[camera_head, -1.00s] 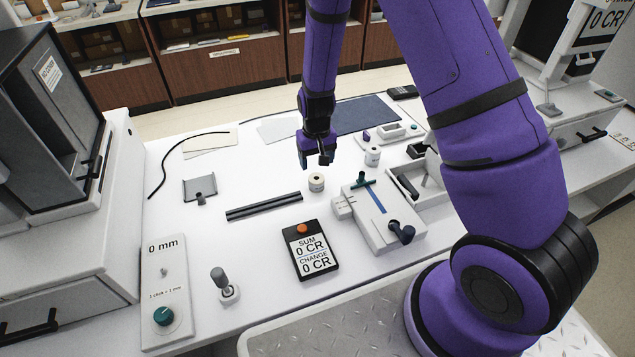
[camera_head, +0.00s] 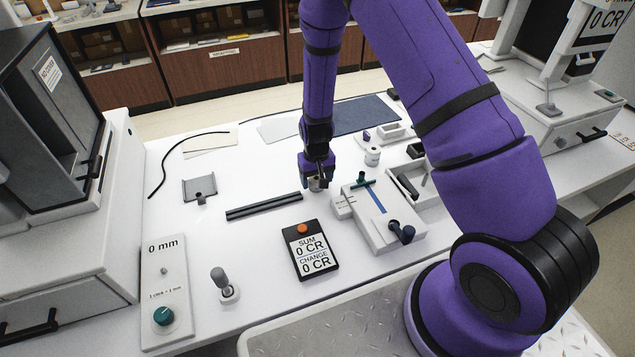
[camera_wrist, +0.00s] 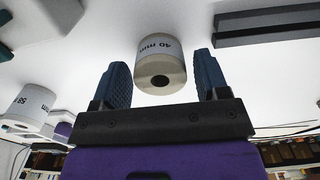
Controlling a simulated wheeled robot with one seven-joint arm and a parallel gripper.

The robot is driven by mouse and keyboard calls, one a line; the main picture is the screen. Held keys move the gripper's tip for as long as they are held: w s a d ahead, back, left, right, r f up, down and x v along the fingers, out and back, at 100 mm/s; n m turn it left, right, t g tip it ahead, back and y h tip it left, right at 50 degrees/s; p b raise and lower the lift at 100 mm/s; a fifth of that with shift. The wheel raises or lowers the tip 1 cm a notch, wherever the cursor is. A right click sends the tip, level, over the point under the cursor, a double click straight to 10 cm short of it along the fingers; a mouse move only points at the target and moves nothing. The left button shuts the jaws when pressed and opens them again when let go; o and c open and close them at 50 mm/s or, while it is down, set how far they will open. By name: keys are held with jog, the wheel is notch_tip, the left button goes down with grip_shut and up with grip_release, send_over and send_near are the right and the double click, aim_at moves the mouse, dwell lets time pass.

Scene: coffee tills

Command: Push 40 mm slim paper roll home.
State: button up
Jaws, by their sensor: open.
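The 40 mm paper roll (camera_wrist: 161,72) stands on the white counter. In the wrist view it sits between the two open fingers of my gripper (camera_wrist: 162,82), with its "40 mm" label and dark core hole showing and a gap on each side. In the head view my gripper (camera_head: 317,180) is down over the roll (camera_head: 316,184), which is mostly hidden by the fingers. The grey-white device with a blue strip (camera_head: 378,200) and green lever (camera_head: 361,181) stands just right of the roll.
A second roll (camera_head: 373,156), marked 58 in the wrist view (camera_wrist: 30,104), stands behind the device. A dark rail (camera_head: 264,206) lies left of my gripper. A SUM/CHANGE display (camera_head: 310,250) lies in front. The counter between rail and dial panel (camera_head: 166,290) is mostly clear.

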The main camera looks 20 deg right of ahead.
jog(key=shift+c, duration=0.5)
jog(key=c, duration=0.7)
jog(key=shift+r, duration=3.3)
jog(key=shift+c, duration=0.2)
